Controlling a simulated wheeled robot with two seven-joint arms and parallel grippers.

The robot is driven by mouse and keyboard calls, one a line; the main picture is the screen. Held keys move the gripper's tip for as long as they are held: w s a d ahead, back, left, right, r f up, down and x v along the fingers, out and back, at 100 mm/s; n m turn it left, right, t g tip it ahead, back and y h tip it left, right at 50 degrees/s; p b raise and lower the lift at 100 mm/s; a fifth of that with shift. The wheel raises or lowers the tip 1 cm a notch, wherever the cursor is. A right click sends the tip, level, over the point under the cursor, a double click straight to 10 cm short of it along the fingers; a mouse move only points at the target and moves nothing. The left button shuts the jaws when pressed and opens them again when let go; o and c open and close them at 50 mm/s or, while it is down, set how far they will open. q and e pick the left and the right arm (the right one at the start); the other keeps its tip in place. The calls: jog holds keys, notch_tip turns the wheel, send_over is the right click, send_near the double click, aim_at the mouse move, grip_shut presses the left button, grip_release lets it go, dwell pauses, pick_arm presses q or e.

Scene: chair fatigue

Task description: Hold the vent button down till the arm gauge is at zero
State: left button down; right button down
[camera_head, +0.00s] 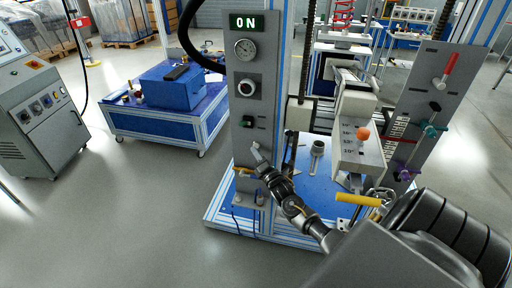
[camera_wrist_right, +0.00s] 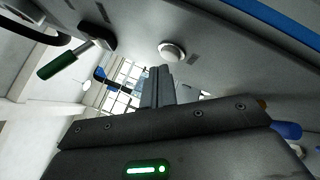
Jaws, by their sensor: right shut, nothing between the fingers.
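A grey upright panel (camera_head: 232,110) carries a lit "ON" sign, a round dial gauge (camera_head: 246,48), and a dark round fitting (camera_head: 247,87) below it. The gauge needle is too small to read, and I cannot tell which dial is the arm gauge. My right gripper (camera_head: 257,152) is at the lower part of this panel, shut and empty. In the right wrist view its closed fingers (camera_wrist_right: 160,73) point toward a pale round button (camera_wrist_right: 172,50) on a grey surface. A small gap seems to show between them; contact is unclear. My left gripper is not in view.
A green-handled lever (camera_wrist_right: 62,62) and a blue lever (camera_wrist_right: 110,80) are near the fingers. A test machine with an orange knob (camera_head: 363,133) stands right of the panel. A second grey panel (camera_head: 432,90) has a red handle. A blue case (camera_head: 172,88) sits on a cart behind.

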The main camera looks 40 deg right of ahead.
jog(key=shift+w+d, duration=0.3)
jog(key=shift+d, duration=0.2)
dwell(0.7)
jog(key=shift+s+a, duration=0.1)
jog(key=shift+a, duration=0.05)
dwell(4.2)
jog(key=shift+s+a, duration=0.35)
jog(key=shift+a, duration=0.15)
jog(key=shift+a+p, duration=0.1)
jog(key=shift+p, duration=0.25)
jog(key=s+a+p, duration=0.1)
jog(key=a, duration=0.1)
jog(key=s+a+p, duration=0.1)
jog(key=s+a, duration=0.1)
jog(key=shift+p, duration=0.3)
jog(key=shift+w, duration=0.1)
